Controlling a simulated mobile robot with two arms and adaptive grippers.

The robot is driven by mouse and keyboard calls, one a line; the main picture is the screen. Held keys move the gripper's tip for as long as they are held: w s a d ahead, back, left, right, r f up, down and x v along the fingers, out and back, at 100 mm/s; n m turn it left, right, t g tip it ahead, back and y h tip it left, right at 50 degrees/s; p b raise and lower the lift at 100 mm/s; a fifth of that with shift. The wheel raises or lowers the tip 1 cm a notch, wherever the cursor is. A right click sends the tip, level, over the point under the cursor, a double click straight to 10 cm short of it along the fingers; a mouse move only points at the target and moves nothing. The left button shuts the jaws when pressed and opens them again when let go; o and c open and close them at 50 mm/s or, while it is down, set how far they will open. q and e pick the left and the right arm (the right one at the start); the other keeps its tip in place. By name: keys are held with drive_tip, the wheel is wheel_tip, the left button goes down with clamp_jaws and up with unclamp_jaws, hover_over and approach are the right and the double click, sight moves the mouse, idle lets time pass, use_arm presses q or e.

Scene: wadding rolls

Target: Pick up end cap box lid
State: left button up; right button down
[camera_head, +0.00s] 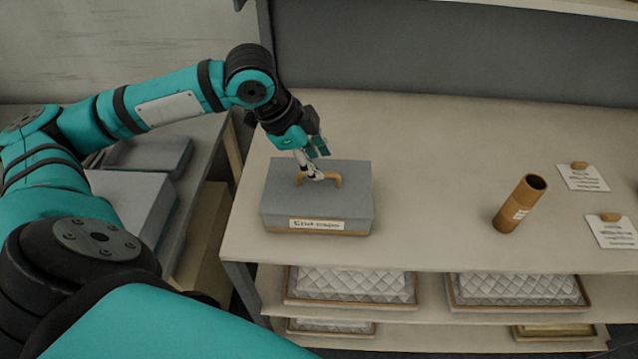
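The end cap box (280,216) is a grey box with a white label on its front, standing on the tabletop left of the middle. Its grey lid (345,195) is on it, with a tan arched handle (334,181) on top. My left gripper (314,176) comes down from above and its fingertips are at the lid's handle. The fingers overlap the handle in the picture; whether they are closed on it is too small to tell. My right gripper is not in view.
Quilted pads in trays (350,284) lie on the shelf below. Grey boxes (135,203) are at the left. The table's middle is clear.

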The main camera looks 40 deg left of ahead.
sight(326, 174)
use_arm(q)
drive_tip(key=shift+d+f, duration=0.1)
drive_tip(key=shift+f, duration=0.15)
drive_tip(key=shift+w+d+f, duration=0.1)
drive_tip(key=shift+w+f, duration=0.1)
drive_tip(key=shift+f, duration=0.15)
drive_tip(key=p+x, duration=0.1)
drive_tip(key=x, duration=0.2)
drive_tip(key=shift+w+f, duration=0.2)
drive_tip(key=shift+f, duration=0.05)
drive_tip(key=shift+w+f, duration=0.1)
drive_tip(key=shift+f, duration=0.15)
drive_tip(key=c, duration=0.6)
clamp_jaws()
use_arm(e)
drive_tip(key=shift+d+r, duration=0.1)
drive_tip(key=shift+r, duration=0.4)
